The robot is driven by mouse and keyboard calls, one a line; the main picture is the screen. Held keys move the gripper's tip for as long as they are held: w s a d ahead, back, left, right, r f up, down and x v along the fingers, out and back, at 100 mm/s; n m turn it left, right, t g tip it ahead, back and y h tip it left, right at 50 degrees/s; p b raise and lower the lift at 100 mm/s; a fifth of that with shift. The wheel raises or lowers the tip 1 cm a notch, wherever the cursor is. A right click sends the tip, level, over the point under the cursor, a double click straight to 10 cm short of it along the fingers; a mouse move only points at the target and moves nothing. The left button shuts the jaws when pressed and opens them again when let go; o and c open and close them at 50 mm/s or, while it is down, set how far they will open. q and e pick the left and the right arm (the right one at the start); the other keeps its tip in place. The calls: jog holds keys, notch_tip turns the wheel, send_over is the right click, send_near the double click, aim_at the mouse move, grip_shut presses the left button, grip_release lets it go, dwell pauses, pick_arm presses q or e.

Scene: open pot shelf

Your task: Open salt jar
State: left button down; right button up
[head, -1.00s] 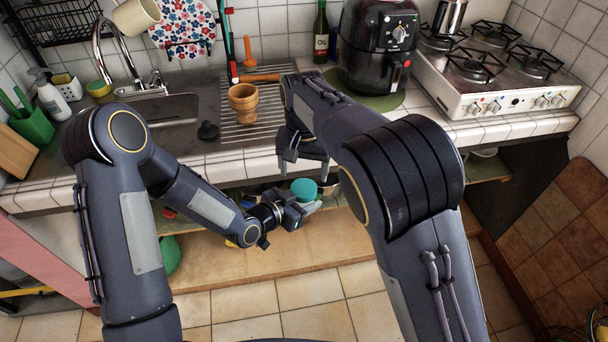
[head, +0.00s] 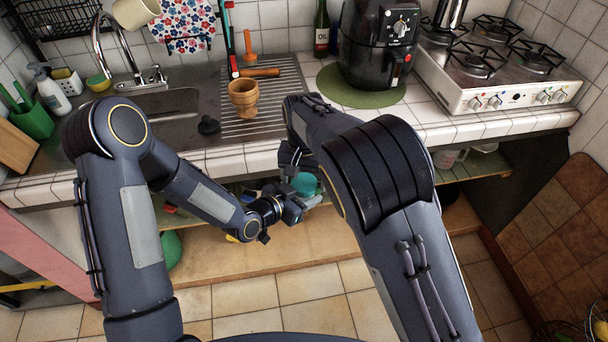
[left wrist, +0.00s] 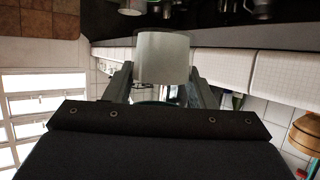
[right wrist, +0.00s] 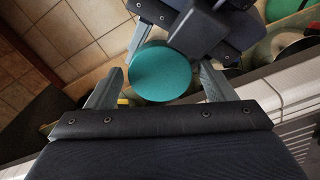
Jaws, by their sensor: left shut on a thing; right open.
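The salt jar has a round teal lid (head: 306,184), which shows in the head view below the counter's front edge. My left gripper (head: 299,205) is shut on the jar. In the left wrist view the pale grey, cylindrical jar body (left wrist: 162,57) sits between its fingers. My right gripper (head: 298,166) is open just above the lid, and its fingers partly cover the lid in the head view. In the right wrist view the lid (right wrist: 160,72) lies between the open fingers, with a gap visible on each side.
The tiled counter (head: 235,160) runs just behind both grippers. A wooden mortar (head: 244,97) stands on the drainboard. A black air fryer (head: 378,45) stands on a green mat, beside the stove (head: 500,95). An open shelf (head: 270,250) lies below the counter, with floor in front.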

jog(key=c, duration=1)
jog(key=shift+n, duration=1.2)
jog(key=shift+r, duration=0.15)
jog(key=shift+r, duration=0.95)
